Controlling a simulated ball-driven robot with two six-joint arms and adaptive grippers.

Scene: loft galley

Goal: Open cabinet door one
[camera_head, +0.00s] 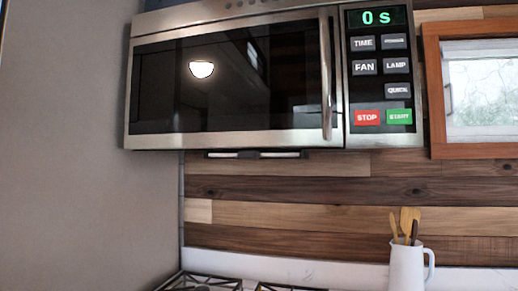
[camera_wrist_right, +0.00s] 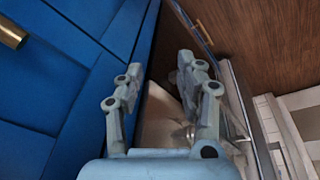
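A blue panelled cabinet front (camera_wrist_right: 60,95) fills the left side of the right wrist view. A brass handle (camera_wrist_right: 12,33) sticks out from it at the upper left edge. I cannot tell which door is door one. My right gripper (camera_wrist_right: 160,78) is open, with its two light blue-grey fingers apart and nothing gripped between them. Its left finger is close to the blue front in the picture, and I cannot tell whether it touches. The handle is well to the left of the fingers. My left gripper is not in view.
In the head view a steel microwave (camera_head: 230,80) hangs on a wood-plank wall above a stove (camera_head: 205,283). A white jug (camera_head: 405,267) with utensils stands to its right. A wooden window frame (camera_head: 433,90) is at far right. A brown wooden surface (camera_wrist_right: 265,45) shows in the wrist view.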

